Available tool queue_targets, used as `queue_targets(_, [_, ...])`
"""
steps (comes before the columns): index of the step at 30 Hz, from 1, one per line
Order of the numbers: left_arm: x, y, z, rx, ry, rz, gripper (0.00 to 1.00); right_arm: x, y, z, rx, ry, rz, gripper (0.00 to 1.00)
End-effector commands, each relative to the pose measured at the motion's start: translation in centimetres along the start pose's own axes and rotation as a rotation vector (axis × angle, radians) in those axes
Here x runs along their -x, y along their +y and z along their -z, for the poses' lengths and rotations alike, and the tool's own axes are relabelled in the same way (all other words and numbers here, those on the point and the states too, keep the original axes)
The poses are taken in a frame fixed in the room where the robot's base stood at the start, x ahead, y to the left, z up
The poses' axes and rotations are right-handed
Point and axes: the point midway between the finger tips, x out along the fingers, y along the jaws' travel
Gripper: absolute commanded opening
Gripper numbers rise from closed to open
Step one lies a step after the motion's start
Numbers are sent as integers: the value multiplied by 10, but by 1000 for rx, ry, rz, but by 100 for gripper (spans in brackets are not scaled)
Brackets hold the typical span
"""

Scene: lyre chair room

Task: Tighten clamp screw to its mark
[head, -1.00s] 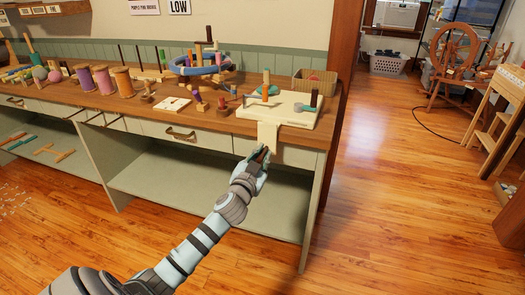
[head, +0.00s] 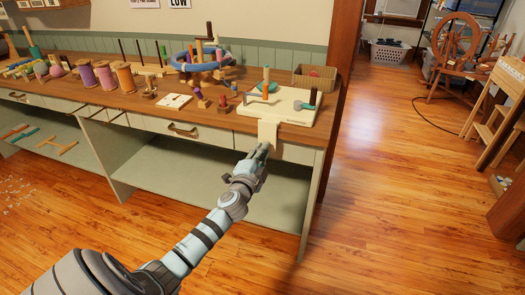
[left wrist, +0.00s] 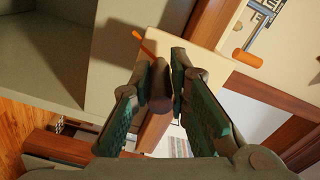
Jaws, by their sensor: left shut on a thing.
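A cream clamp block (head: 268,130) hangs over the front edge of the workbench, below a pale board (head: 290,106). My left gripper (head: 262,151) is at the lower end of this block. In the left wrist view, the gripper (left wrist: 160,82) is shut on a dark brown, rounded clamp screw handle (left wrist: 160,90) between its green-padded fingers. A thin orange rod (left wrist: 145,43) shows just beyond, against the clamp's pale face (left wrist: 190,25). The screw's shaft is mostly hidden, and I cannot make out a mark. My right gripper is not in view.
The workbench (head: 215,117) holds spools, a blue ring stand (head: 192,57) and a wicker basket (head: 314,77). Below is an open shelf (head: 180,165). The wooden floor (head: 385,190) right of the bench is clear. A spinning wheel (head: 460,45) stands at the back right.

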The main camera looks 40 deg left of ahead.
Motion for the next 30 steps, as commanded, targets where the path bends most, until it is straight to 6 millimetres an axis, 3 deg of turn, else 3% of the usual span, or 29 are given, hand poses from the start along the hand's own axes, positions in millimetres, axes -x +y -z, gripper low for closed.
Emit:
queue_targets(9, [0,0,0,-98,1,0,0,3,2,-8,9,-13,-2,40])
queue_targets(23, [0,0,0,-108,1,1,0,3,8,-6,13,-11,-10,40])
queue_targets(24, [0,0,0,-108,1,1,22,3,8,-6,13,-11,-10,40])
queue_targets(27, [0,0,0,-108,1,1,37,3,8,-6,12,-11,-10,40])
queue_targets(30, [0,0,0,-108,1,1,37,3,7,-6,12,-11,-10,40])
